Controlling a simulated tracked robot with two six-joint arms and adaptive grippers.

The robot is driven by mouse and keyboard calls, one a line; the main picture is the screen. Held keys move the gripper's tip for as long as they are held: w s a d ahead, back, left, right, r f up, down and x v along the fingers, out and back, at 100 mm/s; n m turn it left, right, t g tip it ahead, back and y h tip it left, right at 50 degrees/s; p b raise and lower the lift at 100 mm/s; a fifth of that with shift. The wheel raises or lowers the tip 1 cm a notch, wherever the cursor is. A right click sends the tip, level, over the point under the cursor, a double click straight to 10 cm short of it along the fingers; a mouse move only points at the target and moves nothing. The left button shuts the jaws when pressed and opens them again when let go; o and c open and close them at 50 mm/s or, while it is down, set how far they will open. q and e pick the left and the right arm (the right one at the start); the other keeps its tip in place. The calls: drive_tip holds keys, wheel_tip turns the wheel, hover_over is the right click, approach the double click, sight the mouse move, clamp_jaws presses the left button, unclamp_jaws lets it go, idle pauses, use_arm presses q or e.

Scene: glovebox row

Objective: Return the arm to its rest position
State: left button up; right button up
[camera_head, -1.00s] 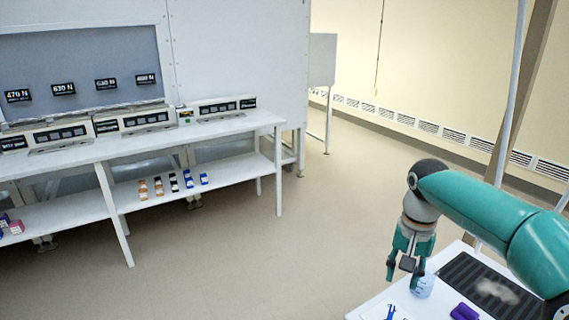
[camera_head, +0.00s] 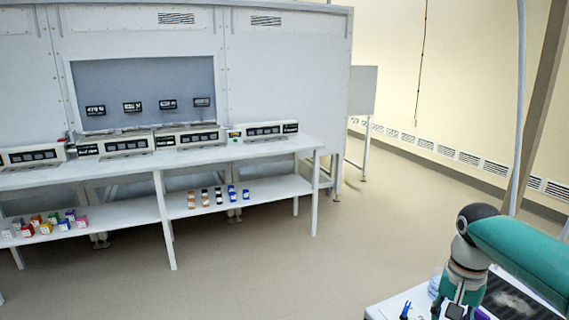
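My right arm, teal with a dark elbow joint, comes in from the right edge. My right gripper (camera_head: 455,305) hangs at the bottom of the view over the small white table (camera_head: 385,311). Its two fingers look spread apart with nothing seen between them, but the tips are close to the picture's lower edge. My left arm and gripper are not in view.
A pale bluish container (camera_head: 433,287) stands partly hidden by my gripper. A blue tool (camera_head: 405,309) lies left of it, and a dark ribbed mat (camera_head: 520,299) lies right. A bench (camera_head: 240,151) with instruments stands at back left. Open floor (camera_head: 300,270) lies between.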

drive_tip(key=s+a+f+n+g+y, duration=0.15)
drive_tip(key=s+a+f, duration=0.25)
drive_tip(key=f, duration=0.7)
drive_tip(key=s+a+f+n+g, duration=0.1)
drive_tip(key=s+a+f+g, duration=0.25)
drive_tip(key=f, duration=0.75)
drive_tip(key=s+a+f+n+t+y, duration=0.1)
drive_tip(key=s+a+f+y, duration=0.1)
drive_tip(key=s+a+f, duration=0.5)
drive_tip(key=s+a+f+n+t+y, duration=0.1)
drive_tip(key=s+a+f+t, duration=0.1)
drive_tip(key=s+a+f, duration=0.65)
drive_tip(key=w+d+t, duration=0.2)
drive_tip(key=w+d+n, duration=0.1)
drive_tip(key=shift+w+d+r+t+h, duration=0.1)
drive_tip(key=shift+d+r+t+h, duration=0.15)
drive_tip(key=shift+r+t, duration=0.15)
drive_tip(key=shift+d, duration=0.1)
idle(0.4)
